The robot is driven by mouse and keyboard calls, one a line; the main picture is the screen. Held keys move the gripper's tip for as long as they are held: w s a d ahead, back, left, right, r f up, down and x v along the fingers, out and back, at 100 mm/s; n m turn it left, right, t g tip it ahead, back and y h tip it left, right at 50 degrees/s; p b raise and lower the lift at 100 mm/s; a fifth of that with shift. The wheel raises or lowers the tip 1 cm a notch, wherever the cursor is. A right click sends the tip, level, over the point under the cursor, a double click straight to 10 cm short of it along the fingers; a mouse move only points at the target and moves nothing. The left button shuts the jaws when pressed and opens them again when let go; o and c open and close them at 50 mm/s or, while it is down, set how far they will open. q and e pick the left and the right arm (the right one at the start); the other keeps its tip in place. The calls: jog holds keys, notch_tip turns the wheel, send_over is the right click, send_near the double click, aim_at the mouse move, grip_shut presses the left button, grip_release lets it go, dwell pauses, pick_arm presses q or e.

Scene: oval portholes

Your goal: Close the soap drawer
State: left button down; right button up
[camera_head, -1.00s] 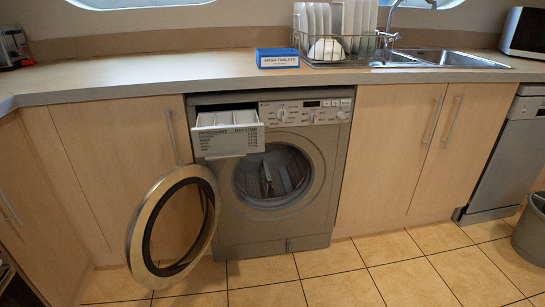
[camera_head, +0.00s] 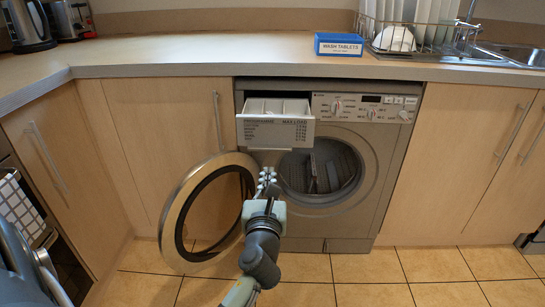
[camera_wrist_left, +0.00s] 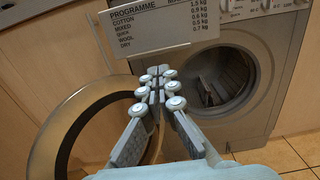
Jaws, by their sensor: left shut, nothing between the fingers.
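The soap drawer (camera_head: 275,132) is pulled out at the top left of the grey washing machine (camera_head: 388,155). Its white compartments show from above, and its labelled front panel also shows in the left wrist view (camera_wrist_left: 165,28). My left gripper (camera_head: 267,178) is shut and empty. It is below the drawer front, between the open round door (camera_head: 176,215) and the drum opening (camera_head: 322,170). In the left wrist view its fingertips (camera_wrist_left: 158,80) show just under the drawer panel's lower edge; whether they touch it I cannot tell. My right gripper is not in view.
The machine's round door stands wide open to the left, close to my left arm. The worktop (camera_head: 210,55) above holds a blue wash tablets box (camera_head: 339,44) and a dish rack (camera_head: 415,35). The tiled floor (camera_head: 370,268) in front is clear.

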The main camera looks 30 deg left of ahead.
pick_arm(q)
jog(key=x, duration=0.8)
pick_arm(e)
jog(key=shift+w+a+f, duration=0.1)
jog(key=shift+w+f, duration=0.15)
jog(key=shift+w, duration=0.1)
pick_arm(q)
jog(key=shift+d, duration=0.1)
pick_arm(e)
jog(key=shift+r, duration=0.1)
